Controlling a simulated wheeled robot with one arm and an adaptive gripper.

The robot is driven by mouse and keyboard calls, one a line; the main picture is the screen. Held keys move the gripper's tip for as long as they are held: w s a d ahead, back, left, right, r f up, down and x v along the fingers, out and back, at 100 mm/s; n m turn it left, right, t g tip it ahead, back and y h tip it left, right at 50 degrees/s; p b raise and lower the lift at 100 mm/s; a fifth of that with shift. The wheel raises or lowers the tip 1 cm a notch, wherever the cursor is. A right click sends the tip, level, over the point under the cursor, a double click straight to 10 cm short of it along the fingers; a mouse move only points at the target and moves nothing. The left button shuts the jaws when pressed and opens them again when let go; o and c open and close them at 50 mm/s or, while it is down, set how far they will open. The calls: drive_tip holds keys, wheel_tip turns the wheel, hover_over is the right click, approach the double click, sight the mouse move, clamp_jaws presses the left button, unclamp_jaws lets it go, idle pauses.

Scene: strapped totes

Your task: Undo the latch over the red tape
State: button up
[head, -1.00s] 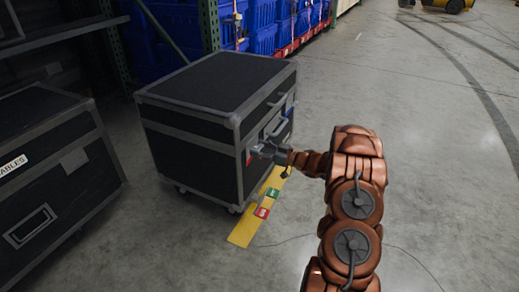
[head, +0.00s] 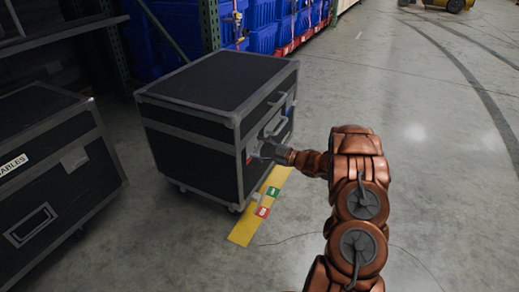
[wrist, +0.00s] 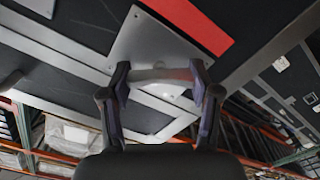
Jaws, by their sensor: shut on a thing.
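A black case with grey metal edging (head: 190,155) stands on the floor in the head view. My gripper (head: 262,150) is at its right-hand face, low and near the front corner. A small bit of red tape (head: 249,160) shows beside the gripper. In the wrist view the red tape (wrist: 195,22) lies across the black panel, next to a grey metal latch plate (wrist: 155,42). My gripper's two fingers (wrist: 162,90) are shut on the pale latch piece (wrist: 160,75) at the plate's edge. The fingers partly hide the latch, and I cannot tell whether it is undone.
A yellow floor strip (head: 243,232) with a red label (head: 262,211) and a green label (head: 272,192) runs beside the case. Another black case (head: 60,170) stands at left. Blue bins (head: 263,38) fill racks behind. The floor at right (head: 440,130) is clear.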

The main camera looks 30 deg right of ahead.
drive_tip(key=n+b, duration=0.1)
drive_tip(key=n, duration=0.1)
drive_tip(key=n+b, duration=0.1)
drive_tip(key=shift+f+n, duration=0.3)
drive_tip(key=shift+n, duration=0.1)
drive_tip(key=n+b, duration=0.2)
drive_tip(key=n, duration=0.1)
drive_tip(key=shift+b, duration=0.3)
drive_tip(key=shift+a+n+b, duration=0.1)
drive_tip(key=shift+n+b, duration=1.25)
drive_tip(key=shift+n, duration=0.55)
drive_tip(key=shift+r, duration=0.15)
drive_tip(key=o, duration=1.2)
drive_tip(key=shift+c, duration=0.2)
drive_tip(key=shift+s, duration=0.15)
drive_tip(key=v, duration=1.2)
